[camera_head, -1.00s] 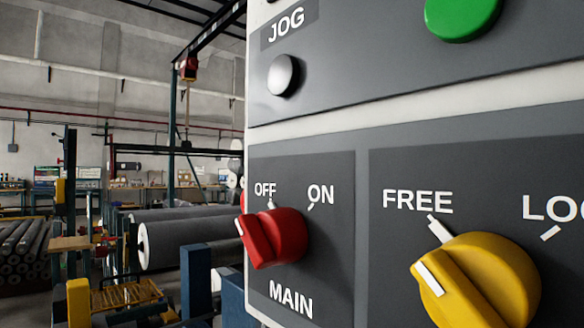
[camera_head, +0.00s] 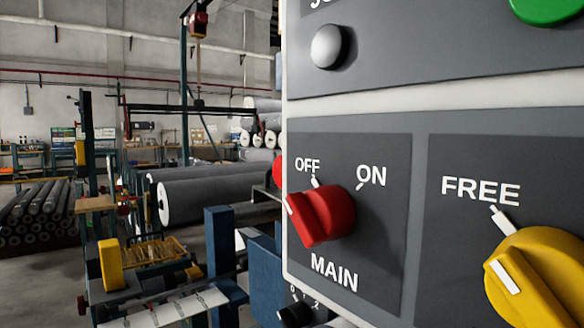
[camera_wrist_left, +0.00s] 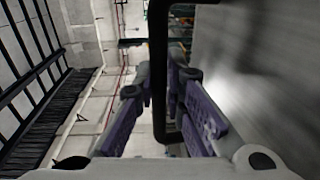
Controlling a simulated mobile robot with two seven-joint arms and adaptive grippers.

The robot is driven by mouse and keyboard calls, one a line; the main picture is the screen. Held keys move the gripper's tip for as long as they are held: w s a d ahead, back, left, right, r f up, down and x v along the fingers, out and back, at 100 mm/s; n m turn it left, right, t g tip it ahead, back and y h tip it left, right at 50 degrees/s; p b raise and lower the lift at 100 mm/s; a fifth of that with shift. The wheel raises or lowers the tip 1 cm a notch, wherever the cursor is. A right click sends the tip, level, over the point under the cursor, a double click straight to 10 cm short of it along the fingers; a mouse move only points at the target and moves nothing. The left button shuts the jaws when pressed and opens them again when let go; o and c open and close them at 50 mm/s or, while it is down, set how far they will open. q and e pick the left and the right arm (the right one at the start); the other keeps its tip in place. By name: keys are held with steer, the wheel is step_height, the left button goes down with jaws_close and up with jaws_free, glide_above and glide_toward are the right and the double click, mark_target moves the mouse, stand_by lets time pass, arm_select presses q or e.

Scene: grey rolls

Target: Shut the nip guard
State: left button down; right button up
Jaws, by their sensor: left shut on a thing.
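My left gripper (camera_wrist_left: 163,92) shows in the left wrist view, with its purple-padded fingers either side of a black bar handle (camera_wrist_left: 158,40). It is shut on the bar, which bends into a loop and runs up out of the picture. A broad grey surface (camera_wrist_left: 250,60), blurred, fills the right of that view; I cannot tell whether it is the nip guard. Neither of my grippers shows in the head view, and no part there is clearly the nip guard.
A control panel (camera_head: 370,109) fills the right of the head view close up, with a red MAIN switch (camera_head: 325,215) pointing to OFF and a yellow knob (camera_head: 545,275). Grey rolls (camera_head: 215,198) and a yellow grid (camera_head: 150,252) lie to its left.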

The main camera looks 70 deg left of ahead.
arm_select(q)
steer(key=c, duration=1.7)
jaws_free()
steer(key=shift+r, duration=0.1)
steer(key=shift+o, duration=0.2)
steer(key=shift+d, duration=0.1)
steer(key=v, duration=1.2)
steer(key=x, duration=0.8)
